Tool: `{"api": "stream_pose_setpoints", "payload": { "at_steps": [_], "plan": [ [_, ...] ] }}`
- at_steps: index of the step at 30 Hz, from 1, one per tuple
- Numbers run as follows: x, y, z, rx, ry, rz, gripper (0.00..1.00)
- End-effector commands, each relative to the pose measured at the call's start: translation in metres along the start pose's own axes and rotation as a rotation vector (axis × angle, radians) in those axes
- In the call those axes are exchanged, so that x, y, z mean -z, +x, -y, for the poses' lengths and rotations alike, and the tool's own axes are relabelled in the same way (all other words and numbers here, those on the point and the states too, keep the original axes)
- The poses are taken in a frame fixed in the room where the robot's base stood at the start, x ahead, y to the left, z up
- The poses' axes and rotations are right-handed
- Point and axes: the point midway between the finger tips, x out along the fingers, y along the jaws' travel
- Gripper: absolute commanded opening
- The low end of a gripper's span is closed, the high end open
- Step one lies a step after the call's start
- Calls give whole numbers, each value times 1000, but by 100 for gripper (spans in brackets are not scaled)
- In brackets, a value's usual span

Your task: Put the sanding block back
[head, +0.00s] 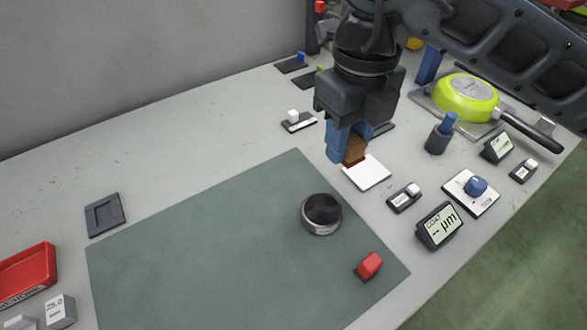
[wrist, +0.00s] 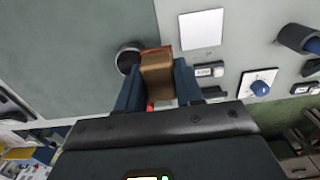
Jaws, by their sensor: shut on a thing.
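The sanding block, a brown block with a reddish edge (head: 355,150), is held between the blue fingers of my gripper (head: 346,146). It also shows between the fingers in the wrist view (wrist: 157,75). In the head view the block is just behind the near finger, at the far-left corner of a flat white square pad (head: 368,174). In the wrist view the pad (wrist: 201,29) lies to the right of the block. I cannot tell how high the block is above the table.
A green mat (head: 190,255) bears a dark round metal cup (head: 321,214) and a red block (head: 369,265). A grey recessed holder (head: 104,214) and a red tray (head: 27,275) lie left. A knob box (head: 471,192), display (head: 439,226) and green pan (head: 467,96) stand right.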

Motion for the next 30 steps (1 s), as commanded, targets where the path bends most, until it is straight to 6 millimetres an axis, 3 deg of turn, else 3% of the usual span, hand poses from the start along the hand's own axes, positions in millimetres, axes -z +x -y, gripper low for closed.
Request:
{"api": "stream_pose_setpoints", "payload": {
  "at_steps": [12, 20, 27, 30],
  "plan": [
    [-65, 47, -47, -1, -1, -1, 3],
    [-73, 60, -52, -2, 0, -2, 3],
    [-73, 91, -52, -2, 1, -2, 3],
    [-73, 94, -51, -1, 0, 0, 3]
  ]
}}
